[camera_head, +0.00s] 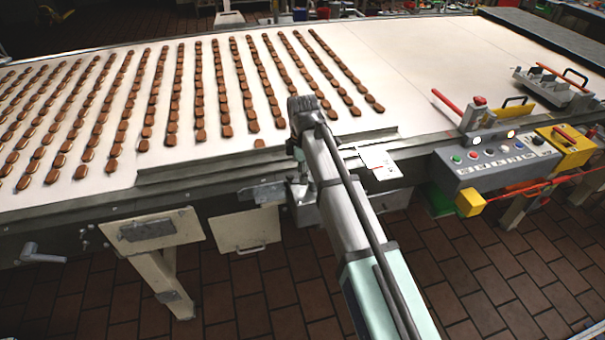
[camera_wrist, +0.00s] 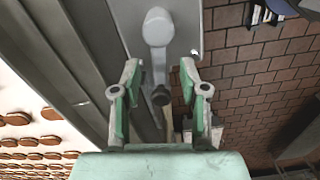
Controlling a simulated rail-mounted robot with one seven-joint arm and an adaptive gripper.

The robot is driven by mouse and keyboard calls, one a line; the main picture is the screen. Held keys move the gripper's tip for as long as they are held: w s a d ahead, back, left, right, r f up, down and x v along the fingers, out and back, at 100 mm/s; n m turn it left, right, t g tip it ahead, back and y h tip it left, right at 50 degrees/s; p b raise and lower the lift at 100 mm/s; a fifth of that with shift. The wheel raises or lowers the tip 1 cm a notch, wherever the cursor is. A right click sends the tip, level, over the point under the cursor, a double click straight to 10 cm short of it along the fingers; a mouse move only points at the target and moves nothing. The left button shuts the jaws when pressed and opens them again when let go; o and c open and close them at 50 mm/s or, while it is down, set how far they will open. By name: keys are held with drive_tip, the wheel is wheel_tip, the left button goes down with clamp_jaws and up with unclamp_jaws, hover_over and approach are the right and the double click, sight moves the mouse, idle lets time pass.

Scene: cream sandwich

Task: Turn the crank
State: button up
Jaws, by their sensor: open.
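In the wrist view a grey crank (camera_wrist: 158,28) is mounted on the grey side of the conveyor. Its rounded hub is at the top, and its arm runs down the picture to a dark knob (camera_wrist: 160,95). My gripper (camera_wrist: 160,68) is open, with one pale green finger to the left of the crank arm and the other to the right. The crank shows between the fingers, and I see no clear contact. In the head view my arm reaches to the conveyor's front edge, and it mostly hides the gripper and this crank.
The white conveyor belt (camera_head: 400,75) carries rows of brown biscuits (camera_head: 172,115) on its left part. A control box (camera_head: 497,156) with buttons stands to the right of my arm. A grey handle (camera_head: 42,254) sticks out at the far left. Brick floor lies in front.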

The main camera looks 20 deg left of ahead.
drive_tip(key=shift+f, duration=0.9)
clamp_jaws()
drive_tip(key=shift+s+d+n, duration=0.1)
drive_tip(key=shift+d+n, duration=0.05)
drive_tip(key=shift+n, duration=0.15)
